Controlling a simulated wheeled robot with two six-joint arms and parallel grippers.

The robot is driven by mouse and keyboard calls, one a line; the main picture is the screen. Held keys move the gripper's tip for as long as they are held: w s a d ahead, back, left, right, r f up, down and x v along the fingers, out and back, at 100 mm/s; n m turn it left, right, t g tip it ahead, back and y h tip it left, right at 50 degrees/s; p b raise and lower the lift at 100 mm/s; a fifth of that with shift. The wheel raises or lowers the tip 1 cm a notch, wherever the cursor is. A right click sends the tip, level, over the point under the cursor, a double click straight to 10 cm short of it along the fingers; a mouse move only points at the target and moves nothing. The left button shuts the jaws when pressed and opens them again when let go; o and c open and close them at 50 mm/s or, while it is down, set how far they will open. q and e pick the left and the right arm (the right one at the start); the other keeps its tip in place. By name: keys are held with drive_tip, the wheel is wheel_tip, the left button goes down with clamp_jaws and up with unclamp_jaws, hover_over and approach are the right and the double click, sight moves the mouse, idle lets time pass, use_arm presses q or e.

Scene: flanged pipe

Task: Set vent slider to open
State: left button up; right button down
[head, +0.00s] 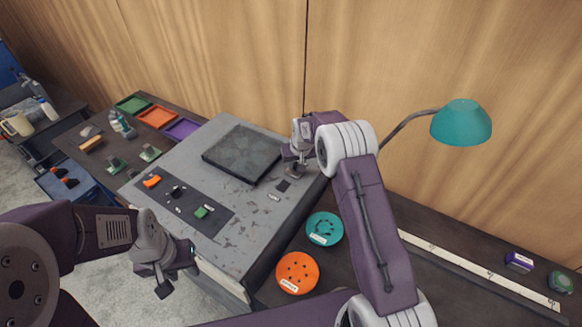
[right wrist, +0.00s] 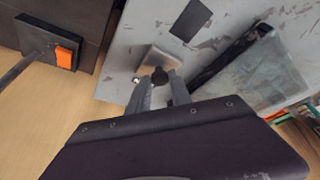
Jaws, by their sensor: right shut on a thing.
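The vent slider shows in the right wrist view as a metal plate (right wrist: 156,60) with a dark knob (right wrist: 160,75), on the grey panel top. A dark rectangle (right wrist: 190,19) lies on the panel apart from the plate; it also shows in the head view (head: 283,186). My right gripper (head: 293,165) is at the panel's back right, shut on the slider's knob between its fingertips (right wrist: 160,82). In the head view the gripper mostly hides the slider. My left gripper (head: 180,275) is empty and open, in front of the panel at lower left.
The grey panel (head: 235,240) carries a dark raised slab (head: 242,152) and a control strip with an orange switch (head: 151,181). A teal disc (head: 324,229), an orange disc (head: 297,272) and a teal lamp (head: 461,123) are to the right. Coloured trays (head: 157,116) are at left.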

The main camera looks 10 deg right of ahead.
sight(299, 177)
drive_tip(key=shift+w+r, duration=0.15)
drive_tip(key=shift+r, duration=0.05)
drive_tip(key=c, duration=1.2)
unclamp_jaws()
drive_tip(key=shift+d, duration=0.15)
drive_tip(key=shift+o, duration=0.2)
drive_tip(key=shift+d+f, duration=0.1)
drive_tip(key=shift+f, duration=0.05)
drive_tip(key=b+v, duration=0.2)
drive_tip(key=v, duration=0.7)
